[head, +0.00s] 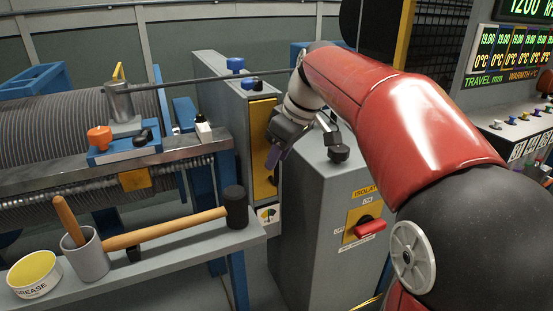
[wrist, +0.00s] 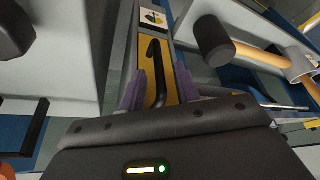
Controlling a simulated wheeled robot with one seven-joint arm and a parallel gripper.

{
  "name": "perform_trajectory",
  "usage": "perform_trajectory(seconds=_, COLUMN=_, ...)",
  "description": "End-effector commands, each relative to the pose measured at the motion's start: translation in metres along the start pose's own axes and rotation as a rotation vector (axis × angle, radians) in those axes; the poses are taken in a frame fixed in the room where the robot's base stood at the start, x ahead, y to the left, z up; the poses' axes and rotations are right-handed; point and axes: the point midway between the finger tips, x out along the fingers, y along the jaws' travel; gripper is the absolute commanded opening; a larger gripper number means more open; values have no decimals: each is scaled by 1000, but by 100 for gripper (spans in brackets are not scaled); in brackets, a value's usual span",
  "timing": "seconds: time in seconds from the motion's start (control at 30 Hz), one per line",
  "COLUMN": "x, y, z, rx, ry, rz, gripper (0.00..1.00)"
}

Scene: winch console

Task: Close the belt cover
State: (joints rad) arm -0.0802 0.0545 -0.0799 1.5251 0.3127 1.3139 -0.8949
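The belt cover (head: 261,145) is a tall narrow yellow panel on the grey housing (head: 215,90). In the wrist view the yellow panel (wrist: 175,88) carries a black bar handle (wrist: 155,72) with a bent end. My gripper (head: 273,157) is in front of the cover and hides part of it in the head view. Its two purple fingers (wrist: 161,88) are apart, one on each side of the handle, with gaps visible. I cannot tell whether the cover sits flush in the housing.
A grey cabinet (head: 310,220) with a red isolator switch (head: 370,228) stands right of the housing. A mallet (head: 236,207), a grey cup (head: 86,255) and a grease tin (head: 35,274) are on the bench at left. A ribbed drum (head: 40,130) is behind.

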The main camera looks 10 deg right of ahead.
Motion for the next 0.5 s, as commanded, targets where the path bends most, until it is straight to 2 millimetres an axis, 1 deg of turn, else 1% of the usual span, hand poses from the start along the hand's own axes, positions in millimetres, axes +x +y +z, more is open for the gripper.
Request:
perform_trajectory(seconds=0.03, x=-11, y=0, z=-1, rx=0, ry=3, rz=4, gripper=32)
perform_trajectory(seconds=0.1, x=-24, y=1, z=-1, rx=0, ry=3, rz=4, gripper=32)
perform_trajectory(seconds=0.23, x=-44, y=1, z=0, rx=1, ry=2, rz=3, gripper=32)
perform_trajectory(seconds=0.37, x=-56, y=0, z=0, rx=0, ry=1, rz=2, gripper=32)
perform_trajectory(seconds=0.5, x=-59, y=0, z=0, rx=0, ry=0, rz=0, gripper=32)
